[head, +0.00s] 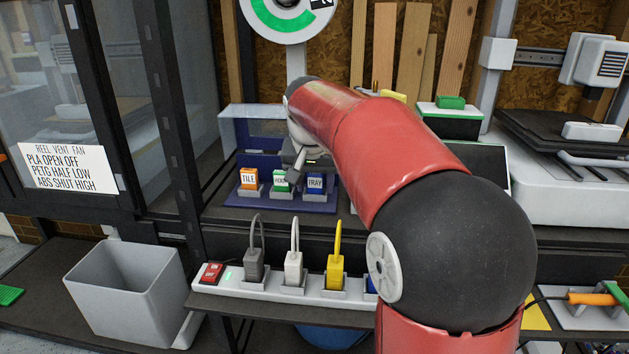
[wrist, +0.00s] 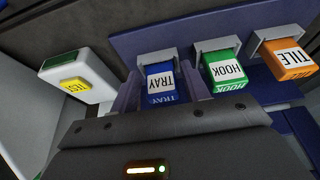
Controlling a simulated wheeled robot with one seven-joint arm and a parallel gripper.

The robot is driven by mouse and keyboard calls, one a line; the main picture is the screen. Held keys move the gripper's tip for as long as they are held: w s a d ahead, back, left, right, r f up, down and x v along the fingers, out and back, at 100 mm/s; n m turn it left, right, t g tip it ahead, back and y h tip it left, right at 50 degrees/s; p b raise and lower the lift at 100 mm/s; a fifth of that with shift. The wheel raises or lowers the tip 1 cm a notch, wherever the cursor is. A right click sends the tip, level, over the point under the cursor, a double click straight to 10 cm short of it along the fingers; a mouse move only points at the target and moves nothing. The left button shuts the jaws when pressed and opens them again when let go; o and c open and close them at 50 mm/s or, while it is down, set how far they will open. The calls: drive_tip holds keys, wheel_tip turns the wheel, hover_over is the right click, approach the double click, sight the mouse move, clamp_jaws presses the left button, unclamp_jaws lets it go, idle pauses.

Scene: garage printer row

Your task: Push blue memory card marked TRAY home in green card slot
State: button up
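The blue card marked TRAY (head: 315,184) stands in the right-hand grey holder of a dark blue rack (head: 235,200). In the wrist view the TRAY card (wrist: 161,82) appears upside down, its back end in its holder. My gripper (head: 300,160) is just above the rack. In the wrist view its two fingers lie on either side of the TRAY card, apart, with gaps beside it. A white box with a green strip (wrist: 75,72) holds a yellow card marked TEST (wrist: 75,86). I cannot tell whether its opening is the green card slot.
A green HOOK card (wrist: 225,70) and an orange TILE card (wrist: 288,60) stand close beside the TRAY card. A power strip (head: 310,290) with several upright plugs lies in front, lower down. A grey bin (head: 125,290) stands at left. A white printer (head: 570,190) is at right.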

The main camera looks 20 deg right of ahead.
drive_tip(key=shift+c, duration=1.1)
drive_tip(key=o, duration=0.6)
